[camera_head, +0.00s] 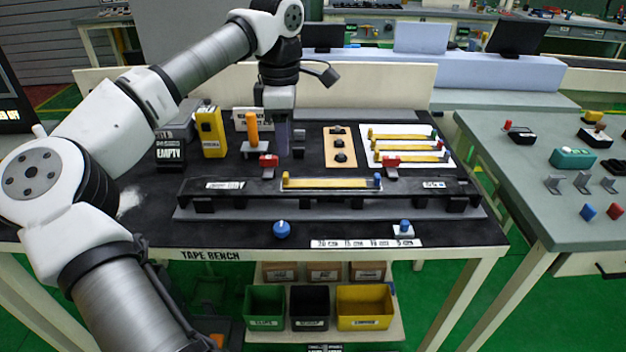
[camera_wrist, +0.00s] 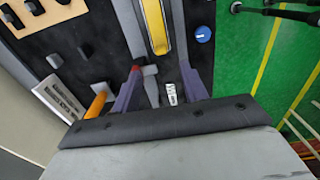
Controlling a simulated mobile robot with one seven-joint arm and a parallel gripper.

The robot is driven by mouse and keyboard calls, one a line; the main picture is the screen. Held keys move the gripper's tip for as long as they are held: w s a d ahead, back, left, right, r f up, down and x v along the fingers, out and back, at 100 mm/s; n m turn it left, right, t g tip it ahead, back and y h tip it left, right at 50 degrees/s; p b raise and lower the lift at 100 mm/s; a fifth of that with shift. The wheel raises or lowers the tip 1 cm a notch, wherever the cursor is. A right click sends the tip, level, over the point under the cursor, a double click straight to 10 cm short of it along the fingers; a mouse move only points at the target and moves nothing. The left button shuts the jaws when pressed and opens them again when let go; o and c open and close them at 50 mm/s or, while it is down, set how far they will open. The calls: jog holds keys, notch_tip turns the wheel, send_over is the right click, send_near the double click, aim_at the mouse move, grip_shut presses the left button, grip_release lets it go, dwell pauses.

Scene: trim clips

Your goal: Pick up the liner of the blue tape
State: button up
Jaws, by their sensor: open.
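A yellow strip (camera_head: 330,183) with a blue end piece (camera_head: 377,180) lies along the black trim bar (camera_head: 460,190). Its near end also shows in the wrist view (camera_wrist: 157,35). Three more yellow strips with coloured end pieces lie on a white card (camera_head: 410,161) at the back right; their end colours are small. My gripper (camera_head: 290,140) points down behind the bar, left of the card. In the wrist view its two fingers (camera_wrist: 160,92) are spread, with nothing held between them. I cannot tell which strip is the liner.
Red clips (camera_head: 268,161) (camera_head: 391,161) stand at the bar. A yellow box (camera_head: 210,133) and an orange-handled tool (camera_head: 252,128) stand back left. A blue knob (camera_head: 282,229) and a blue-topped white block (camera_head: 404,229) sit in front. The bench's front right is clear.

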jog(key=f, duration=0.3)
jog(key=f+p, duration=0.1)
jog(key=f, duration=0.4)
jog(key=shift+s+d+f+p, duration=0.1)
jog(key=shift+d+f+p, duration=0.15)
jog(key=shift+f+p, duration=0.1)
jog(key=shift+r, duration=0.1)
grip_shut()
